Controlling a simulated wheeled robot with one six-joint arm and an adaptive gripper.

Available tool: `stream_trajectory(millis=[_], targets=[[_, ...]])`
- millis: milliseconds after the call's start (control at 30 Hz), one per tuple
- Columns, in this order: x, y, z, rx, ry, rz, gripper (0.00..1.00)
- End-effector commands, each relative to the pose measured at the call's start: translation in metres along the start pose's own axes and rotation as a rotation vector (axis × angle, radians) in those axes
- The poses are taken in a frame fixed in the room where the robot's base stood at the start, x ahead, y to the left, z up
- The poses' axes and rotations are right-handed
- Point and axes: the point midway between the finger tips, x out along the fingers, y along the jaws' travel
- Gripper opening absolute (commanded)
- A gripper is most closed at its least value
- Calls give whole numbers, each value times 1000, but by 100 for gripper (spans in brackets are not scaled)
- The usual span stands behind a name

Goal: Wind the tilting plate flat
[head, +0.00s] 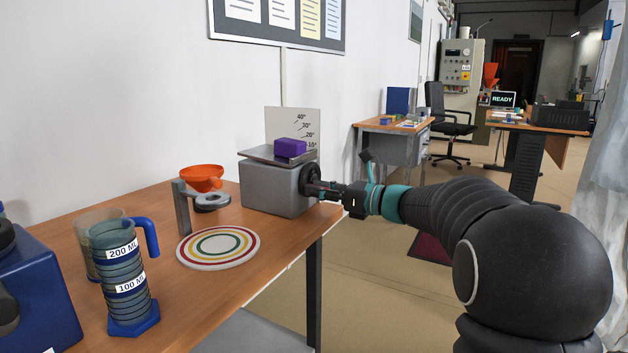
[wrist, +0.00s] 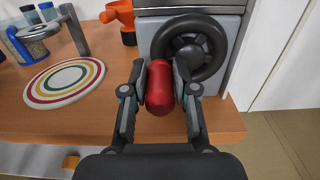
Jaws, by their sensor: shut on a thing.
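The grey metal tilting plate (head: 256,153) lies on top of a grey box (head: 268,188) and carries a purple block (head: 290,148). It looks near level in the head view; I cannot tell whether a small tilt is left. An angle scale card (head: 287,124) marked in tens of degrees stands behind it. A black handwheel (wrist: 196,44) is on the side of the box. My gripper (wrist: 159,86) is shut on the red handle (wrist: 160,90) of the handwheel, one finger on either side.
On the wooden table (head: 165,295) are a striped round mat (head: 218,248), an orange funnel (head: 202,177), a grey stand (head: 183,207) and a blue-handled measuring cylinder (head: 122,280). The table edge is close below my gripper. Open floor (head: 365,290) lies to the right.

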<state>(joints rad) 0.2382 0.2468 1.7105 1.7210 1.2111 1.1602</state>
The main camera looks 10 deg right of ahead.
Motion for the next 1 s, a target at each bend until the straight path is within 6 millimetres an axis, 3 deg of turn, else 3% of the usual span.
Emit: stream_trajectory(millis=[67,400,700,1000], targets=[[-1,-2,14,-5,-8,-10,0],[-2,-3,11,-2,-4,-13,0],[-3,-11,30,0,-2,-16,0],[-3,-11,26,2,2,-15,0]])
